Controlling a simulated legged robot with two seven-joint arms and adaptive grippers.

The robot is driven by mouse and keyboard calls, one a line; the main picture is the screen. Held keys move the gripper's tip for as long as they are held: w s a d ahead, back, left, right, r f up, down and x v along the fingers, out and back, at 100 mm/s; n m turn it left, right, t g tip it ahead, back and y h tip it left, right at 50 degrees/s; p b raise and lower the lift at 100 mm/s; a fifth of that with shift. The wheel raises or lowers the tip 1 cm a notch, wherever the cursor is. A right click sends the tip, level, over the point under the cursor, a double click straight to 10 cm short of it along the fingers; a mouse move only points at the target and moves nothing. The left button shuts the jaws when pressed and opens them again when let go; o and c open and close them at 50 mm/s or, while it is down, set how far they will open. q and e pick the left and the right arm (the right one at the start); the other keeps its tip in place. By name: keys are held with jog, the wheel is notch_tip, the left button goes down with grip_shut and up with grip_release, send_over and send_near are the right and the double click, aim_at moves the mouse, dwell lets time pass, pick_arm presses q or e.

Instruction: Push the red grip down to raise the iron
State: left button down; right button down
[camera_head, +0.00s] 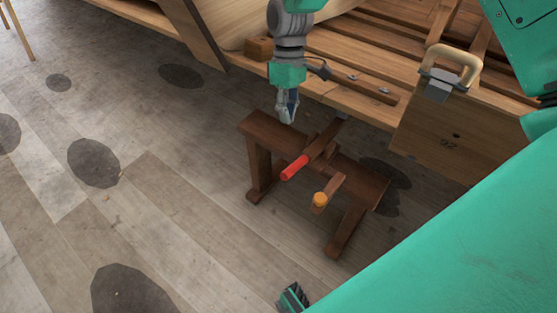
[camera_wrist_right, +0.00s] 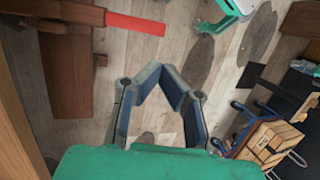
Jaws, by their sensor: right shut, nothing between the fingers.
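The red grip (camera_head: 294,167) is the end of a dark wooden lever (camera_head: 322,141) lying across a low brown bench (camera_head: 265,130). The lever's other end runs toward the hull, with a small grey metal part (camera_head: 342,115) there; I cannot tell if this is the iron. My right gripper (camera_head: 287,118) points down, shut and empty, near the bench's far left end and apart from the red grip. In the right wrist view the red grip (camera_wrist_right: 135,23) lies beyond and left of the shut fingertips (camera_wrist_right: 167,70).
The wooden hull (camera_head: 360,100) stands behind the bench. The floor (camera_head: 150,210) to the left is clear.

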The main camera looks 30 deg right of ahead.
jog(key=shift+a+f, duration=0.1)
jog(key=shift+a, duration=0.1)
jog(key=b, duration=0.4)
send_near(285, 172)
jog(key=x, duration=0.8)
jog(key=shift+w, duration=0.1)
jog(key=shift+f+p, duration=0.1)
jog(key=shift+p, duration=0.2)
jog(key=shift+f+h, duration=0.3)
jog(key=shift+f, duration=0.05)
notch_tip(285, 172, down, 6)
jog(key=s+a+t+h, duration=0.1)
jog(key=shift+a+h, duration=0.35)
jog(key=shift+h, duration=0.05)
